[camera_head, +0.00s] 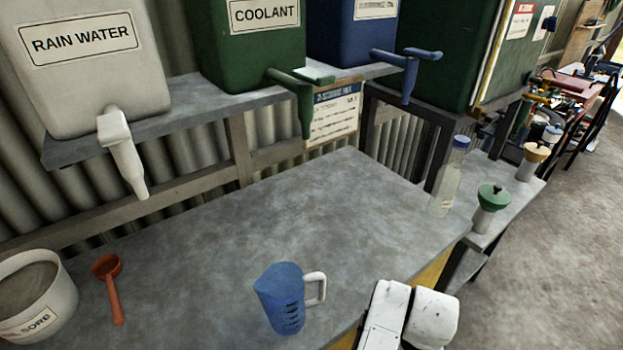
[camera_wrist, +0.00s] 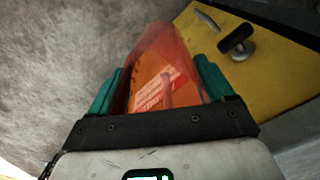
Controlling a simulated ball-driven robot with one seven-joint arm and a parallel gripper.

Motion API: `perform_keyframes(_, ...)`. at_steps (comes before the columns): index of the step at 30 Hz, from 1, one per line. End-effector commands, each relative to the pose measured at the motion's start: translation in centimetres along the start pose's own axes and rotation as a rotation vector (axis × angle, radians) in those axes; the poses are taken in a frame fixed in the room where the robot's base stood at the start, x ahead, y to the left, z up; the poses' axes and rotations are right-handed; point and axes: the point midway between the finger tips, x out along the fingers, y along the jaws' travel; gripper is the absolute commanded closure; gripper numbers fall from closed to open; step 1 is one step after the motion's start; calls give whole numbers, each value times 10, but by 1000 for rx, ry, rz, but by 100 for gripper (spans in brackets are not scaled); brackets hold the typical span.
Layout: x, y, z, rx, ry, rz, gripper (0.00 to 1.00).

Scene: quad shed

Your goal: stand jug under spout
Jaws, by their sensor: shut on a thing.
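A blue measuring jug (camera_head: 281,298) with a white handle stands upright on the grey bench, near its front edge. Three spouts hang above the bench: a white one (camera_head: 125,160) on the RAIN WATER tank, a green one (camera_head: 303,95) on the COOLANT tank, and a blue one (camera_head: 408,68) on the blue tank. None has the blue jug under it. In the wrist view my gripper (camera_wrist: 160,72), with teal fingers, is shut on an orange, see-through, tapering thing (camera_wrist: 155,60) with a pale label. What it is I cannot tell. The head view shows neither my fingers nor that thing.
A white tub (camera_head: 60,312) and an orange scoop (camera_head: 112,290) are at the bench's left. The bench (camera_head: 330,215) middle is clear.

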Motion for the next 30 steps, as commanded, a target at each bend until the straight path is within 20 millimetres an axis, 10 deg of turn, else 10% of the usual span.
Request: perform_keyframes(30,-3,5,-4,2,-4,3,51)
